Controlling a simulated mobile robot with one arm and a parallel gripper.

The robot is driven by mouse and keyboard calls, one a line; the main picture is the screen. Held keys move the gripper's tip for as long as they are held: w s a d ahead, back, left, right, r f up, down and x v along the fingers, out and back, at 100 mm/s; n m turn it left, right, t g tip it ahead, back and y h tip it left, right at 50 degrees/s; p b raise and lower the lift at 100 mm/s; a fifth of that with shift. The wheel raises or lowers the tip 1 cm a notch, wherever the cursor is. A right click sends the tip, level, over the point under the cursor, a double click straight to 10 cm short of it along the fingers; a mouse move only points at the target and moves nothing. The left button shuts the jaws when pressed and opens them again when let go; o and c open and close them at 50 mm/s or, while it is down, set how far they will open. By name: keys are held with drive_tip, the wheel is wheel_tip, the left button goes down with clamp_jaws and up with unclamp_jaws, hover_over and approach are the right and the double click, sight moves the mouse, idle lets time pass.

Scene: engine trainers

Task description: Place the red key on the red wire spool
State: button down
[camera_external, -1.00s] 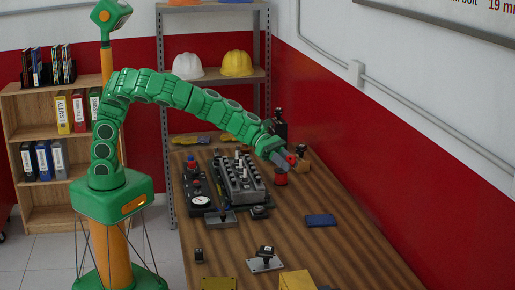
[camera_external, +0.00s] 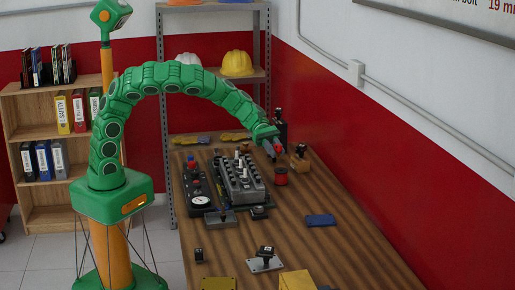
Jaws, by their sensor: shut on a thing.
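My gripper (camera_external: 272,146) is shut on the red key (camera_external: 278,149), a small red piece at its tip. It holds the key in the air above the table. The red wire spool (camera_external: 281,177) stands upright on the table, just below the gripper and slightly to its right. A gap shows between the key and the spool. The finger details are too small to make out.
The engine trainer (camera_external: 240,180) stands left of the spool. A wooden block with a black knob (camera_external: 299,158) stands close at right, and a dark bottle-like object (camera_external: 280,125) behind. A blue object (camera_external: 320,220) lies nearer; the table (camera_external: 345,250) around it is mostly clear.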

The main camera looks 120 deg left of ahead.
drive_tip(key=s+a+m+g+h, duration=0.1)
drive_tip(key=s+a, duration=0.3)
drive_tip(key=s, duration=0.5)
drive_tip(key=s+a+m+g+h, duration=0.15)
drive_tip(key=s+a, duration=0.25)
drive_tip(key=s, duration=0.5)
hover_over(280, 169)
drive_tip(key=shift+t, duration=0.45)
drive_tip(key=shift+s+f, duration=0.15)
drive_tip(key=shift+f, duration=2.15)
drive_tip(key=shift+s+f, duration=0.15)
drive_tip(key=shift+f, duration=2.15)
drive_tip(key=shift+w+a+f, duration=0.15)
drive_tip(key=shift+w+f, duration=0.05)
drive_tip(key=shift+f, duration=1.7)
drive_tip(key=shift+f, duration=0.1)
